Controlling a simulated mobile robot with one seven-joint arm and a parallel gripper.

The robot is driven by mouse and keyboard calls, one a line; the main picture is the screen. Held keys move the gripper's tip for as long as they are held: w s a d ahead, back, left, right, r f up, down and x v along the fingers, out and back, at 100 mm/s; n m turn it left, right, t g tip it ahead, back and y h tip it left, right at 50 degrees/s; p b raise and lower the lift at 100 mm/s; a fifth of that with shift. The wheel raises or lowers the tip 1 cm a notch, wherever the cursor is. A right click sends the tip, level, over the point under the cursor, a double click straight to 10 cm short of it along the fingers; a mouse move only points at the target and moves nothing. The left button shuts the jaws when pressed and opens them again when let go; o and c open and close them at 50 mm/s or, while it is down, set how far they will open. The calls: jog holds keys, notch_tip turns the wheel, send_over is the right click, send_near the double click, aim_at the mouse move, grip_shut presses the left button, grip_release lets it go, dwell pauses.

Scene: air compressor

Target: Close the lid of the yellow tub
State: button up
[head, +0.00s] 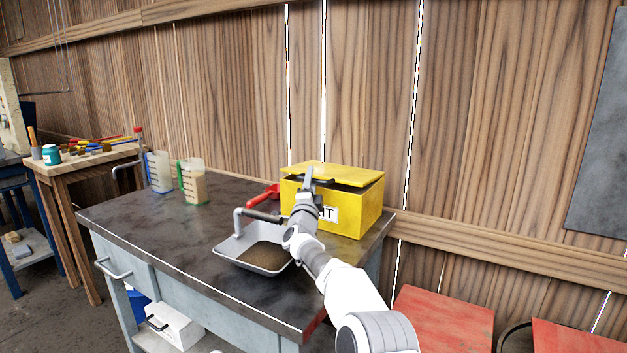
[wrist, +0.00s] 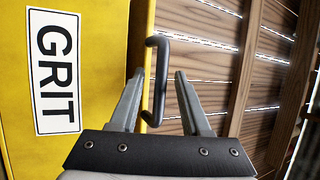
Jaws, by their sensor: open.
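The yellow tub (head: 345,222) stands on the dark bench top with its lid (head: 340,174) raised slightly. A dark gap shows beneath the lid's edge. In the wrist view the tub's front (wrist: 18,100) bears a white GRIT label (wrist: 55,72), turned sideways. A dark bar handle (wrist: 160,65) juts from the lid's front edge. My gripper (head: 308,178) is at the tub's front, near the lid edge. In the wrist view my gripper (wrist: 158,77) is open, with the handle between its fingertips. I cannot tell whether either finger touches it.
A grey pan of grit (head: 262,256) sits on the bench (head: 180,245) before the tub. A red-handled tool (head: 262,194) lies to the tub's left. Two measuring jugs (head: 193,181) stand further left. A plank wall (head: 240,110) rises behind. Red seats (head: 445,318) are at right.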

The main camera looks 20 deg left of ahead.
notch_tip(320, 180, up, 5)
jog(key=shift+d+f+p, duration=0.1)
jog(key=shift+p, duration=0.95)
jog(key=shift+w+d+b, duration=0.1)
jog(key=shift+d+b, duration=0.25)
jog(key=shift+d+r, duration=0.35)
jog(key=shift+d, duration=0.4)
jog(key=d+r, duration=0.5)
jog(key=d, duration=0.4)
jog(key=shift+w+d+r+p, duration=0.2)
jog(key=shift+r+p, duration=0.1)
jog(key=shift+p, duration=0.1)
